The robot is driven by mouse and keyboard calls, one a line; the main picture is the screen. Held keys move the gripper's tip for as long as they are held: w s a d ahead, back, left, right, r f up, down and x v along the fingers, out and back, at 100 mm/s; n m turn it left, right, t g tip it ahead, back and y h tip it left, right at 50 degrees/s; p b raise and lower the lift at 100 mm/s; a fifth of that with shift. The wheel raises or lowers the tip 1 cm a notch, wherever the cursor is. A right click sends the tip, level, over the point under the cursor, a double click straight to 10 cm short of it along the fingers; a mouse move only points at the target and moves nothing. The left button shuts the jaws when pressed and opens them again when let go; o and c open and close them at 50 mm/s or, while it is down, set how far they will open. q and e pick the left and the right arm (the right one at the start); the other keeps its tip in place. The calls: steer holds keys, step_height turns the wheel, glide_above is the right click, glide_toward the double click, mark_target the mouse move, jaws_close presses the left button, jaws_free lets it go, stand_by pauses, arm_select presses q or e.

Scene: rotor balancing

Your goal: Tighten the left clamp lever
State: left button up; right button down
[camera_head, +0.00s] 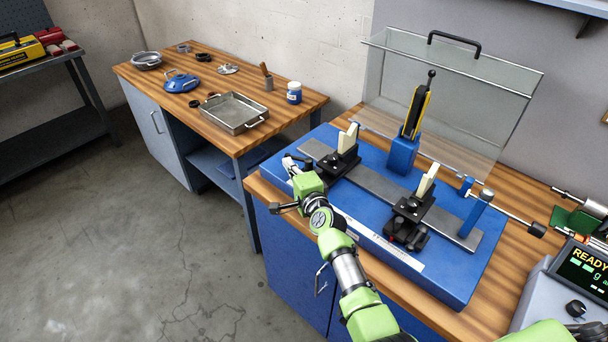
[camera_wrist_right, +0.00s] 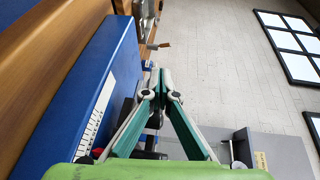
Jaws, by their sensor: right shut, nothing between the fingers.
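The left support (camera_head: 337,165), a black block with a cream upright pad, stands on the grey rail of the blue balancing base (camera_head: 460,281). I cannot make out its clamp lever clearly; my right gripper covers the area at its front left. My right gripper (camera_head: 291,163) is at the base's left front edge, just left of the left support. In the right wrist view its fingers (camera_wrist_right: 160,72) meet at the tips, shut with nothing between them. Whether they touch the lever cannot be told. My left gripper is not in view.
The right support (camera_head: 413,212) stands farther along the rail. A clear hinged guard (camera_head: 480,95) rises behind. A yellow and black tool (camera_head: 416,108) stands in a blue holder (camera_head: 402,156). A display unit (camera_head: 580,275) reads READY. A metal tray (camera_head: 234,113) is on the far bench.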

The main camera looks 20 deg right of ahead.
steer(key=shift+w+d+b, duration=0.1)
steer(key=shift+w+b, duration=0.3)
steer(key=shift+w, duration=0.4)
steer(key=shift+w, duration=0.2)
